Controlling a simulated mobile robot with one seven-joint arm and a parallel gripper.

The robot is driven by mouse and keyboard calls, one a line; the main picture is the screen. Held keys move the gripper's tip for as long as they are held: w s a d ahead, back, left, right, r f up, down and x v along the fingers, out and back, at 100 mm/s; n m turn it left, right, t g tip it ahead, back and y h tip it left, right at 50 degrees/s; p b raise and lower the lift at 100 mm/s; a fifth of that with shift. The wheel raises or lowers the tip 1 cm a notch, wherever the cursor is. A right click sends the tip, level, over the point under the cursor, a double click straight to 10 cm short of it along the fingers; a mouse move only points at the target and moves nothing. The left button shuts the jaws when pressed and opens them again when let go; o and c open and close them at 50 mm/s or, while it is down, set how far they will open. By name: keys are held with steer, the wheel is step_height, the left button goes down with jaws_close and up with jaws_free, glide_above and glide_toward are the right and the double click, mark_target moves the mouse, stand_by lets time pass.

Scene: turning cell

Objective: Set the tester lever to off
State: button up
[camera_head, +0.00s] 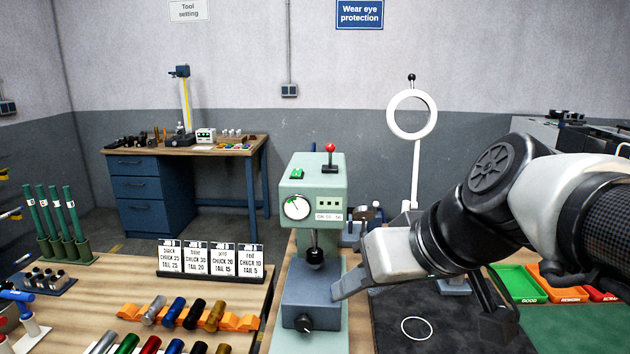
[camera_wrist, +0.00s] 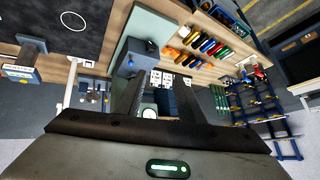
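The tester (camera_head: 318,183) is a pale green machine with a dial, standing on a blue-grey base at the front centre. Its lever (camera_head: 330,156) has a red ball and stands about upright on top. A black knob (camera_head: 304,323) is on the front of the base. My gripper (camera_head: 350,285) is low at the tester's right side, well below the lever. Whether it touches the base, I cannot tell. In the wrist view, the dark fingers of my gripper (camera_wrist: 157,88) stand apart with nothing held between them. The lever is not clear in that view.
Job cards (camera_head: 210,262) and an orange rack (camera_head: 190,318) of coloured cylinders stand on the bench left of the tester. A white ring on a stand (camera_head: 412,115) rises behind my arm. Green and orange trays (camera_head: 520,284) lie at the right. The space above the tester is clear.

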steer(key=s+d+m+h+p, duration=0.1)
steer(key=s+d, duration=0.1)
steer(key=s+d+m+h+p, duration=0.1)
steer(key=s+d, duration=0.1)
steer(key=s+d+m+h+p, duration=0.1)
steer(key=s+d, duration=0.1)
steer(key=shift+s+d+f+g+h, duration=0.15)
steer(key=shift+f+g+h, duration=0.1)
steer(key=shift+g+h, duration=0.15)
steer(key=shift+c, duration=0.4)
steer(key=d+f+h, duration=0.1)
steer(key=d+f+g+b, duration=0.1)
steer(key=f, duration=0.1)
steer(key=d+f+h+b, duration=0.1)
steer(key=d, duration=0.1)
steer(key=shift+s+f+h, duration=0.15)
steer(key=shift+s+h, duration=0.1)
steer(key=shift+h, duration=0.05)
jaws_close()
steer(key=w+d+n+t+h+b, duration=0.2)
steer(key=w+d+n+h+b, duration=0.2)
steer(key=w+d+h+b, duration=0.5)
steer(key=n+t+y+b, duration=0.45)
steer(key=n+t, duration=0.45)
steer(key=t, duration=0.6)
glide_toward(329, 151)
steer(key=p+x, duration=0.1)
steer(key=x, duration=0.5)
steer(key=shift+w+d, duration=0.1)
steer(key=shift+w, duration=0.1)
